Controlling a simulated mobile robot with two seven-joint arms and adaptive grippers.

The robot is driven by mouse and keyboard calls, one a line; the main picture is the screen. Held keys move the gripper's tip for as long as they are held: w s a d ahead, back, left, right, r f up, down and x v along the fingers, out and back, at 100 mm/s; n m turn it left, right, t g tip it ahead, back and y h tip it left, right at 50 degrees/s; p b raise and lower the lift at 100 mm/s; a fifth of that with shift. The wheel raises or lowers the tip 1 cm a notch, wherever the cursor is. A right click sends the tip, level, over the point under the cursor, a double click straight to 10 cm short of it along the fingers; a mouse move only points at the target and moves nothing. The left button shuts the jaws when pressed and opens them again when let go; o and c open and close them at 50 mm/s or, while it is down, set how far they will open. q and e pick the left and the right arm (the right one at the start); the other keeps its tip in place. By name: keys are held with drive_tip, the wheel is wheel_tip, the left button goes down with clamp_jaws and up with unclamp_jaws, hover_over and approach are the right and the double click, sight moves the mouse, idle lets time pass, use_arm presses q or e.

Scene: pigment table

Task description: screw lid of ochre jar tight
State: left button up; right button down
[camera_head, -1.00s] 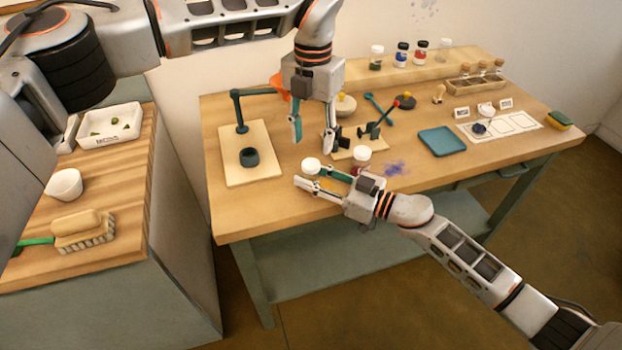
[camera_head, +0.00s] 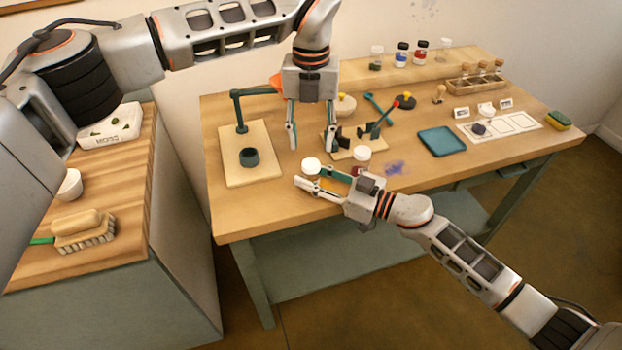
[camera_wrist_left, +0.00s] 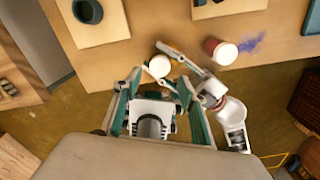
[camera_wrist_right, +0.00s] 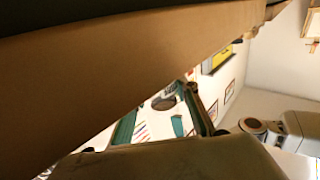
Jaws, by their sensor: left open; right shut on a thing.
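The ochre jar, topped by a white lid (camera_head: 311,165), stands near the table's front edge. My right gripper (camera_head: 318,180) is shut on its body, which is mostly hidden by the fingers. The lid also shows in the left wrist view (camera_wrist_left: 159,66), where it looks seated on the jar; how tight it is cannot be told. My left gripper (camera_head: 310,140) is open and empty, pointing down above and slightly behind the lid, apart from it. Its fingers frame the lower middle of the left wrist view. The right wrist view does not clearly show the jar.
A red jar with a white lid (camera_head: 362,154) stands just right of the held jar, close to my right gripper. A board with a dark green ring holder (camera_head: 249,157) lies to the left. A stand with dark clamps (camera_head: 352,146) is behind. A blue tray (camera_head: 442,141) lies right.

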sight(311, 163)
use_arm(q)
drive_tip(key=shift+f, duration=3.1)
drive_tip(key=c, duration=1.1)
drive_tip(key=o, duration=1.3)
wheel_tip(311, 163, up, 12)
drive_tip(key=shift+r, duration=0.1)
